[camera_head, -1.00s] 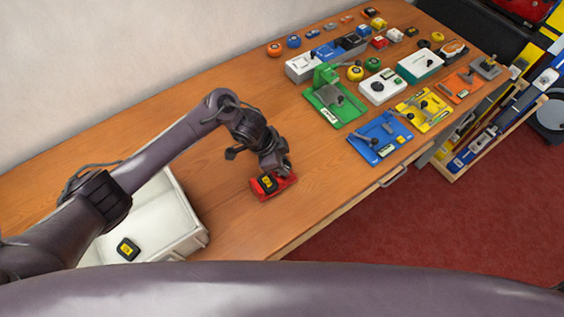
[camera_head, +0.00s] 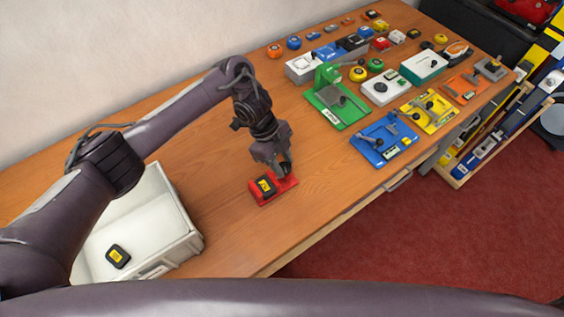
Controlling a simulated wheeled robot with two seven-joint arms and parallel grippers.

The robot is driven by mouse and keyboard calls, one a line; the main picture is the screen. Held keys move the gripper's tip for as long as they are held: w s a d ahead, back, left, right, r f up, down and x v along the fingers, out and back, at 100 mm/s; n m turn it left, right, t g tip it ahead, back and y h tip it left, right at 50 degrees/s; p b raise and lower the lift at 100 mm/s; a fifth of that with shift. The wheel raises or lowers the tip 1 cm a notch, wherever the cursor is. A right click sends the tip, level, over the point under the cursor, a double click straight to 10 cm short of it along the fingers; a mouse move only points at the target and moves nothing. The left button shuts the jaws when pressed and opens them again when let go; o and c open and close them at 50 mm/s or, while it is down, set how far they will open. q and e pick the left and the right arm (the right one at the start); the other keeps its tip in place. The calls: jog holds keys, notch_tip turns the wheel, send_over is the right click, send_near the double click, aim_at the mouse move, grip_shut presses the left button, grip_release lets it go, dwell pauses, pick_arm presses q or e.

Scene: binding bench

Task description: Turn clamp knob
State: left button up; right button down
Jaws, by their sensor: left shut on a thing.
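A small red clamp (camera_head: 287,187) lies on the wooden bench in the middle of the view. A black block with a yellow label (camera_head: 264,186) sits at its left end. My left gripper (camera_head: 285,171) points down at the right end of the red clamp and is shut on its knob. The fingers hide the knob almost fully, so its angle cannot be told. My right gripper is not in view.
A white bin (camera_head: 190,243) stands at the lower left with a black and yellow block (camera_head: 118,256) inside. Green (camera_head: 338,108), blue (camera_head: 382,140) and yellow (camera_head: 430,112) fixtures and several small items fill the far right. Bare wood surrounds the clamp.

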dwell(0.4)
pick_arm(q)
jog(key=o, duration=1)
jog(key=shift+c, duration=0.2)
jog(key=v, duration=0.8)
jog(key=shift+p, duration=0.4)
jog(key=shift+f, duration=0.15)
